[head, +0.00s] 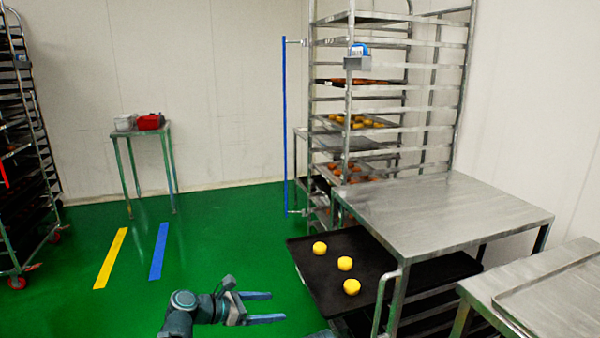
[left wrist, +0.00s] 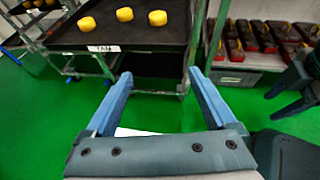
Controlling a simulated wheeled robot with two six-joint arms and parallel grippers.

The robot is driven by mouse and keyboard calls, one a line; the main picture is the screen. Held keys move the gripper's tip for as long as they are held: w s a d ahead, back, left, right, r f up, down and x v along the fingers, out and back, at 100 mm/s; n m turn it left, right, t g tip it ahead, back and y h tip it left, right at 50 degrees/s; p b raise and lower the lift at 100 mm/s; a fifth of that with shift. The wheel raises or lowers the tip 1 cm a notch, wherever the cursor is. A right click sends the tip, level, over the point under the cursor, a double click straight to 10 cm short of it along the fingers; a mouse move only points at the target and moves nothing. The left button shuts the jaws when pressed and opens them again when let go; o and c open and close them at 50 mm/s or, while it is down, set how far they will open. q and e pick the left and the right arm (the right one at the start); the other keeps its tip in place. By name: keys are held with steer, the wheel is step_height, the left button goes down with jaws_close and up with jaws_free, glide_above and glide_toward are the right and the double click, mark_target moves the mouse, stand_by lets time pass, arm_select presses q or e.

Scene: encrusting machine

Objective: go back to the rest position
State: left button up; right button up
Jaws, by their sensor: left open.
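My left gripper (head: 277,306) is low in the head view, above the green floor and left of the black tray (head: 318,285). Its two blue fingers are apart with nothing between them. The left wrist view shows the same open fingers (left wrist: 160,74) short of the tray's front edge, touching nothing. Three yellow dough pieces lie on that tray; the nearest one (head: 351,287) is close to its front corner. At the right edge of the left wrist view, two blue fingers of what looks like my right gripper (left wrist: 272,106) are apart and empty.
A steel table (head: 450,212) stands right of the tray, with a tray rack (head: 348,120) behind it. Another steel surface (head: 560,300) is at the lower right. A small table (head: 140,128) with boxes is at the back left. Open green floor (head: 230,235) lies between.

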arm_select(q)
steer(key=s+d+f+m+g+y, duration=0.6)
steer(key=s+f+m, duration=0.55)
steer(key=m, duration=0.35)
steer(key=s+a+f+m+y, duration=0.2)
steer(key=s+a+m+y, duration=0.2)
steer(key=s+m+y, duration=0.65)
step_height(320, 180, up, 28)
steer(key=w+m+h+p, duration=0.2)
steer(key=h+p, duration=0.1)
steer(key=p, duration=2.5)
steer(key=shift+d+g, duration=0.2)
steer(key=shift+g, duration=0.1)
steer(key=shift+h, duration=0.25)
